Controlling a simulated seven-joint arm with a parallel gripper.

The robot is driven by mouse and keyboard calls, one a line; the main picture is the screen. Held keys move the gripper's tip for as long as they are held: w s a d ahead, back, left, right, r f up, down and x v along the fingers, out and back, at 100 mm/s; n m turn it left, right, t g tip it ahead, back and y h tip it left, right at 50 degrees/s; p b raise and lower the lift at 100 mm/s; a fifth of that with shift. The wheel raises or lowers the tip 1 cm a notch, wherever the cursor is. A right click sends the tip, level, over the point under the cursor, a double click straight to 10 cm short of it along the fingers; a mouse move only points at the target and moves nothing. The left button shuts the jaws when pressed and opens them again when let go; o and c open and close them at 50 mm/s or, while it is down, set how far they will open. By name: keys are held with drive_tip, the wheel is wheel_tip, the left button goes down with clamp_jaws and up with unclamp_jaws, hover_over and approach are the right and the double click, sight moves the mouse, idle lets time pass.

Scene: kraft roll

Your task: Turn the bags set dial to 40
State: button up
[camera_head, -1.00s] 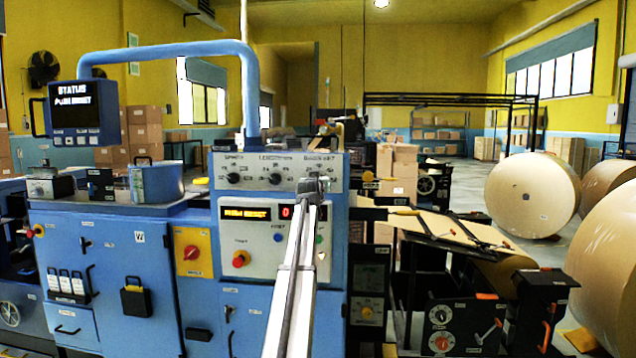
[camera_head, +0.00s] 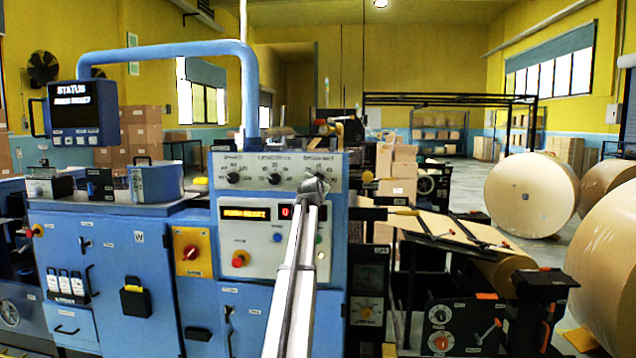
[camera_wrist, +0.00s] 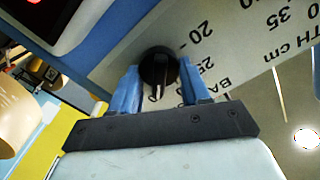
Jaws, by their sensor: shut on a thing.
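The bags set dial (camera_wrist: 158,64) is a round black knob with a pale pointer line, on a light panel with printed numbers. In the wrist view my gripper (camera_wrist: 158,78) has its blue fingers on either side of the knob, shut on it. The pointer line points down in that view, toward my gripper's base. Numbers such as 20 show near the knob, but I cannot tell the exact setting. In the head view my gripper (camera_head: 314,187) reaches the right end of the control panel (camera_head: 262,240) and hides the dial.
Two other black knobs, speed (camera_head: 233,178) and length (camera_head: 275,179), sit left of my gripper. Large paper rolls (camera_head: 532,195) stand at the right.

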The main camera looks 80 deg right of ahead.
idle(0.3)
drive_tip(key=o, duration=1.1)
drive_tip(key=shift+c, duration=0.2)
drive_tip(key=shift+a, duration=0.15)
drive_tip(key=a, duration=1.3)
drive_tip(key=shift+a, duration=0.25)
